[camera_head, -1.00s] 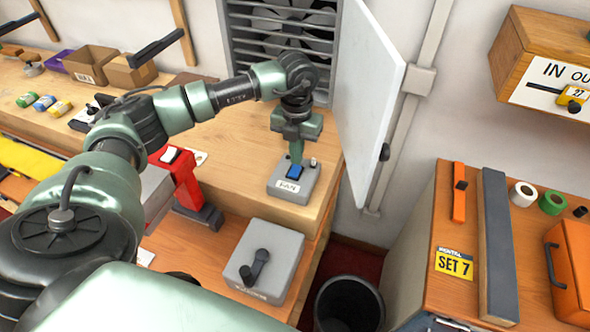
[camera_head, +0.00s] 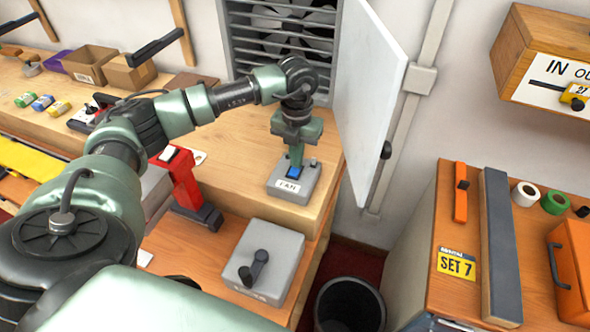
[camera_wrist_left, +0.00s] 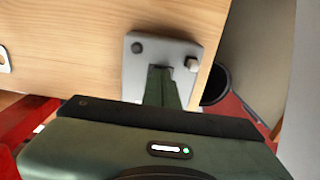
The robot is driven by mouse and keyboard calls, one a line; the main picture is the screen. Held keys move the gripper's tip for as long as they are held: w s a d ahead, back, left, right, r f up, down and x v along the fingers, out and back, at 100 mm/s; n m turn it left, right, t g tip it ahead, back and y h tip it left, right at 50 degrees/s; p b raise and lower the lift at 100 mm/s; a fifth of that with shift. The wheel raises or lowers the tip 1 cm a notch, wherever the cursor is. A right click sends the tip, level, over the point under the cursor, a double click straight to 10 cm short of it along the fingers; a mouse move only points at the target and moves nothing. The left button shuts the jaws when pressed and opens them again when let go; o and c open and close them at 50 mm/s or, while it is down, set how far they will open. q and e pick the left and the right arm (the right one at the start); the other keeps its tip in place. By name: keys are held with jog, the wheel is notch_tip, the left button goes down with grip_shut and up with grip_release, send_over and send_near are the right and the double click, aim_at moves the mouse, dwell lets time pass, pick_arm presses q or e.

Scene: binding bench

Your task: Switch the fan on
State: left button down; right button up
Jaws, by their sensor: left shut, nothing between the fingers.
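The grey fan switch box (camera_head: 307,187), labelled FAN, sits near the right end of the wooden bench, with a blue rocker (camera_head: 292,172) on top. My left gripper (camera_head: 296,163) is shut and empty, pointing down with its fingertips at the rocker and hiding part of it. They appear to touch it. In the left wrist view the box (camera_wrist_left: 137,75) shows behind the shut fingers (camera_wrist_left: 163,72), which cover the rocker. The fan (camera_head: 290,42) is behind a louvred wall grille; I cannot tell whether it turns. My right gripper is not in view.
An open white panel door (camera_head: 367,90) stands just right of the switch box. A grey box with a black lever (camera_head: 262,262) sits lower in front, beside a red tool (camera_head: 184,180). A black bin (camera_head: 350,305) stands on the floor.

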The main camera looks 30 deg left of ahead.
pick_arm(q)
jog(key=shift+f, duration=0.25)
jog(key=shift+r, duration=0.1)
jog(key=shift+r+p, duration=2.1)
jog(key=shift+r, duration=1.45)
jog(key=shift+f, duration=0.15)
